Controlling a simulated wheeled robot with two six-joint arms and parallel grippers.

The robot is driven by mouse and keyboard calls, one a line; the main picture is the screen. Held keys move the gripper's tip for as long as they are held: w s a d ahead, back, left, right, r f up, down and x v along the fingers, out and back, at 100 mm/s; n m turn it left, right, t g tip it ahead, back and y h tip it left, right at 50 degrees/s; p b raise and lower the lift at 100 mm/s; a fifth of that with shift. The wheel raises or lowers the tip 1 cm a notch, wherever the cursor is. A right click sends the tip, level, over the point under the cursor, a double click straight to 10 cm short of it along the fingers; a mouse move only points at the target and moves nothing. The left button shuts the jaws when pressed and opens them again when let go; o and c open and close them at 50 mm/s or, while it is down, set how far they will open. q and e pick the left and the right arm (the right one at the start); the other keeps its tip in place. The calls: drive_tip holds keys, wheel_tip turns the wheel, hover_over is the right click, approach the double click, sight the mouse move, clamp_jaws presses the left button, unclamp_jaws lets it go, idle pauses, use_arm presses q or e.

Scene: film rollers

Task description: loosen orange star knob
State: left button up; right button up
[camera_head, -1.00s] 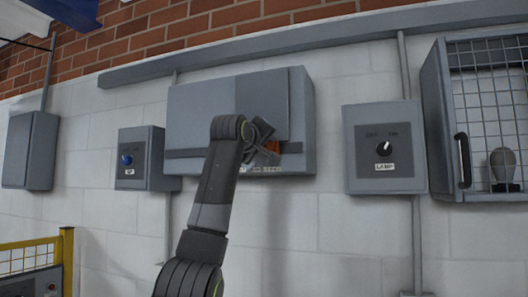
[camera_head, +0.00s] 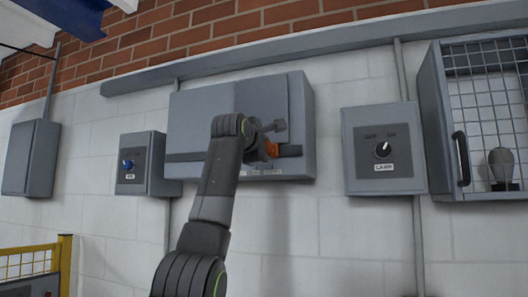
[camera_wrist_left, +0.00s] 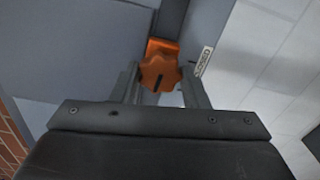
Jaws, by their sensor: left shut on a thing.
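The orange star knob (camera_head: 271,149) is on the front of a grey wall box (camera_head: 203,112), at the right part of its dark horizontal bar. The knob also shows in the left wrist view (camera_wrist_left: 158,73), with a dark slot mark on its face and an orange piece behind it. My left gripper (camera_head: 269,139) is at the box front, shut on the knob, with one finger on each side of it in the wrist view. The gripper partly hides the knob in the head view. My right gripper is not in view.
A switch box with a blue knob (camera_head: 128,164) is left of the grey box. A box labelled LAMP (camera_head: 384,168) is to the right, beside a mesh-fronted cabinet (camera_head: 436,125). A yellow rail (camera_head: 66,262) stands at lower left. The wall below the boxes is clear.

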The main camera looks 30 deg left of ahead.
use_arm(q)
drive_tip(key=shift+f+n, duration=0.1)
drive_tip(key=shift+n, duration=0.5)
drive_tip(key=o, duration=1)
drive_tip(key=shift+s+b, duration=0.1)
drive_tip(key=shift+b, duration=0.2)
drive_tip(key=b+v, duration=0.9)
drive_tip(key=v, duration=0.8)
drive_tip(key=shift+s, duration=0.1)
